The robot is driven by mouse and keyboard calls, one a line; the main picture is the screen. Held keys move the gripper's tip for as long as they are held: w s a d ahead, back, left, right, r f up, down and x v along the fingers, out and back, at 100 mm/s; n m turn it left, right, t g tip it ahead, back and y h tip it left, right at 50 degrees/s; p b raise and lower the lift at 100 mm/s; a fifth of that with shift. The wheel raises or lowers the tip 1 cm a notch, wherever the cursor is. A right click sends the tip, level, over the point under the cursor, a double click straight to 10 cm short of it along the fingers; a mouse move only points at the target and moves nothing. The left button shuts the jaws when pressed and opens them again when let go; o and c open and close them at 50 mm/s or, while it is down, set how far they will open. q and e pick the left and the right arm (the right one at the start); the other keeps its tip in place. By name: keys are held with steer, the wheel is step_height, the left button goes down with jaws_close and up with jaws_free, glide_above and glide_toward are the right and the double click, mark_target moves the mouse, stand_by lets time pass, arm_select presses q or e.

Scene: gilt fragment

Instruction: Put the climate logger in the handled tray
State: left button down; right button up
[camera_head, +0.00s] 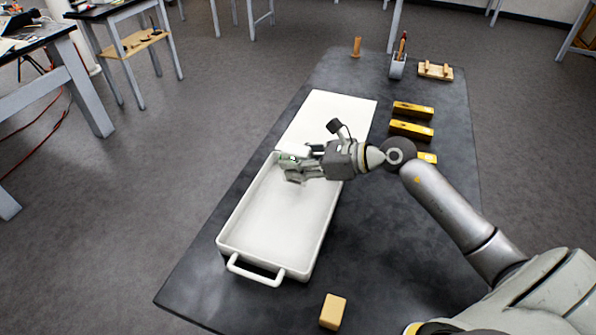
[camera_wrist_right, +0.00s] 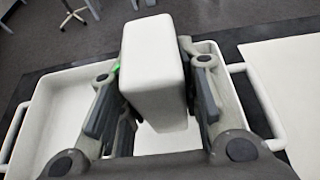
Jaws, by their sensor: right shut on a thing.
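The white handled tray (camera_head: 268,215) lies on the dark table, with one handle at its near end. In the right wrist view the tray (camera_wrist_right: 62,112) spreads below my gripper, with a handle at each end. My right gripper (camera_head: 292,167) is over the far end of the tray. It is shut on a white box-shaped thing, the climate logger (camera_wrist_right: 152,58), which sits between both fingers in the wrist view. In the head view the logger is hard to make out against the tray and fingers. I cannot tell its exact height above the tray floor. My left gripper is out of view.
A flat white board (camera_head: 338,112) lies beyond the tray. Several yellow-brown blocks (camera_head: 411,130) line the right, one partly hidden by my arm. A tool cup (camera_head: 397,68), wooden peg (camera_head: 357,47) and wooden rack (camera_head: 435,71) stand far back. A tan block (camera_head: 333,311) is near the front.

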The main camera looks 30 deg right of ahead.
step_height(320, 180, down, 3)
steer(key=shift+s+f+p, duration=0.1)
steer(key=shift+s+p, duration=0.05)
steer(key=shift+p, duration=0.25)
steer(key=shift+f, duration=0.1)
steer(key=shift+f, duration=0.1)
steer(key=o, duration=1.1)
steer(key=shift+c, duration=0.2)
steer(key=shift+s+d, duration=0.2)
steer(key=shift+d, duration=0.05)
steer(key=b+v, duration=0.1)
steer(key=v, duration=0.3)
steer(key=b+v, duration=0.1)
steer(key=v, duration=0.4)
steer(key=shift+s+r+b, duration=0.2)
steer(key=shift+r+b, duration=0.1)
steer(key=shift+b, duration=0.1)
steer(key=shift+v, duration=1.05)
